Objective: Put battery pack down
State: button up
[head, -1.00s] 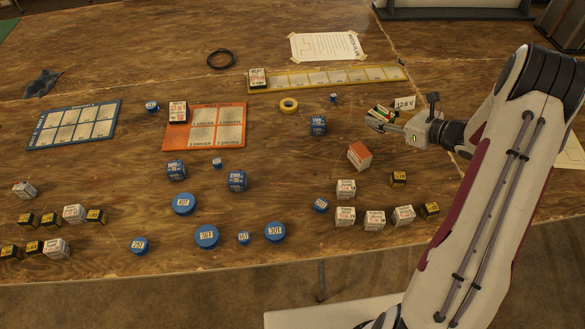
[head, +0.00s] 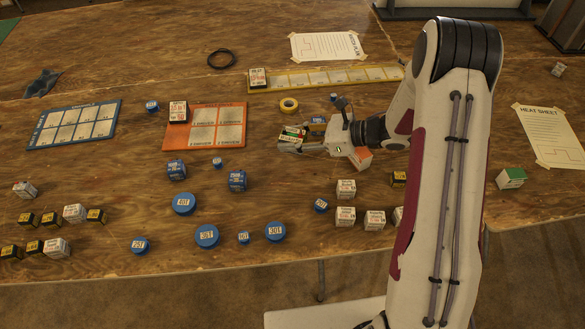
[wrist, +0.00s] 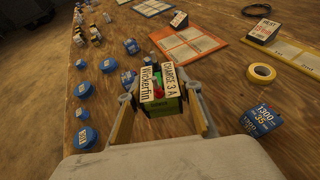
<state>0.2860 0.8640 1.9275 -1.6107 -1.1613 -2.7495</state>
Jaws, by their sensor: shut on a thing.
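My gripper (head: 303,146) is shut on a battery pack (head: 290,138), which is small, with white labels and a green lower part. In the wrist view the pack (wrist: 162,88) sits between both fingers, with labels reading "Wickerfin" and "CHARGE 3 A". It is over the wood to the right of the orange tray (head: 167,140); whether it touches the table cannot be told. A blue pack (head: 317,122) stands just behind the gripper and is partly hidden. An orange-topped white pack (head: 361,158) is partly covered by the gripper.
A blue tray (head: 33,142) lies at left and a yellow tray (head: 255,88) at the back. Several blue, white and black packs and round blue pieces lie across the front. Yellow tape (head: 289,106) lies behind the gripper. A green-and-white pack (head: 510,178) stands at right.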

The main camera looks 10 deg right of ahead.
jog(key=shift+f, duration=0.1)
dwell(0.4)
send_over(293, 169)
jog(key=shift+f, duration=3)
jog(key=shift+f, duration=1.85)
jog(key=shift+f, duration=0.15)
jog(key=o, duration=1.4)
jog(key=shift+o, duration=0.2)
jog(key=v, duration=1.2)
